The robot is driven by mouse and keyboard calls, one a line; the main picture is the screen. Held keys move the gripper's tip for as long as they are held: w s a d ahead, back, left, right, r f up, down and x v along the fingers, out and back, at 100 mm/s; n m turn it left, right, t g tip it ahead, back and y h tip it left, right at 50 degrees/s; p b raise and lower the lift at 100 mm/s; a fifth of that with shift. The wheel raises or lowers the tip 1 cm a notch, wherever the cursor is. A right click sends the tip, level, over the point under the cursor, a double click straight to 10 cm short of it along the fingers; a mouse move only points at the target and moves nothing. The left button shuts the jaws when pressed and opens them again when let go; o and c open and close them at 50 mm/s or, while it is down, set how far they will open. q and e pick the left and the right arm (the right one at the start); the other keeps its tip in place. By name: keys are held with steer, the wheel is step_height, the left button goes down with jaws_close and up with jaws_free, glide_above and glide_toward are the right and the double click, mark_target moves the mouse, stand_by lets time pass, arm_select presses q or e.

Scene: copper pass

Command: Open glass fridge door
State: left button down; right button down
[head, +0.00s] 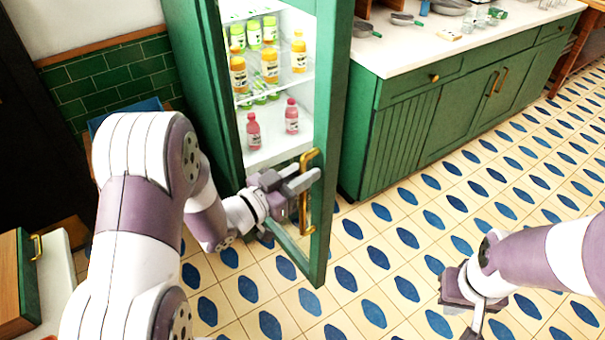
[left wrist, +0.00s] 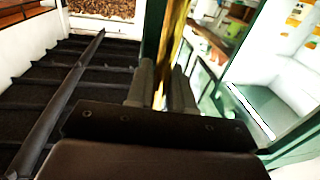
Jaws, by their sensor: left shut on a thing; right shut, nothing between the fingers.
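The glass fridge door (head: 328,140) has a green frame and a vertical brass handle (head: 306,162) near its right edge. The door appears partly open: its lower end stands out over the floor, with tiles showing through the lower glass. My left gripper (head: 300,185) is shut on the brass handle. In the left wrist view the handle (left wrist: 173,45) runs up between the two fingers (left wrist: 162,85). The fingers hide part of the handle in the head view. My right gripper (head: 478,318) is shut and empty, low over the floor at the lower right, away from the door.
Bottles (head: 270,65) stand on the fridge shelves, with two pink ones (head: 253,131) lower down. A green cabinet (head: 430,130) with a white counter stands right of the fridge. A small wooden-sided drawer unit (head: 28,275) is at left. The tiled floor (head: 400,235) in front is clear.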

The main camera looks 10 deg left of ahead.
arm_select(q)
steer(key=c, duration=1.2)
jaws_free()
steer(key=b+v, duration=0.1)
steer(key=v, duration=1.1)
steer(key=shift+s+a+r, duration=0.1)
steer(key=shift+s+a, duration=0.1)
steer(key=shift+s, duration=0.1)
